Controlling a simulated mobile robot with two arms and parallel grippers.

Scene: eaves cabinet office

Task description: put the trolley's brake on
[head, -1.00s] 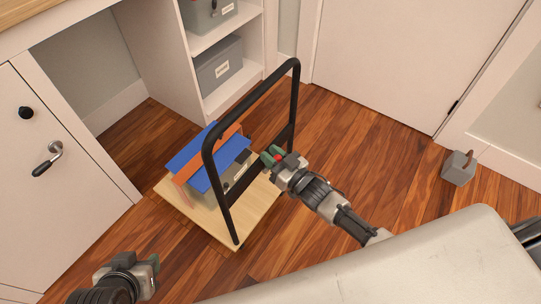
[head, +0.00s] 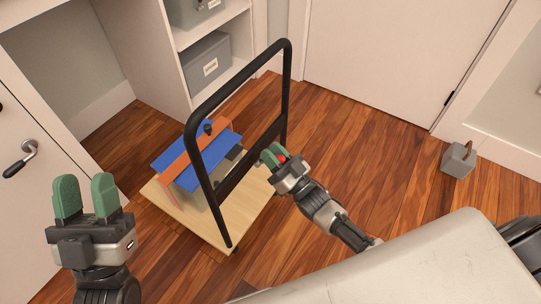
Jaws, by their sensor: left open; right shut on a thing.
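The trolley (head: 258,213) is a flat wooden platform with a tall black hoop handle (head: 192,118) on its right side.
A white cabinet door with a lever handle (head: 21,159) is at the left. Shelves with grey bins (head: 208,66) stand behind the trolley. A white door (head: 380,50) is at the back. A grey block (head: 458,159) sits on the floor at right. Wooden floor between is clear.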

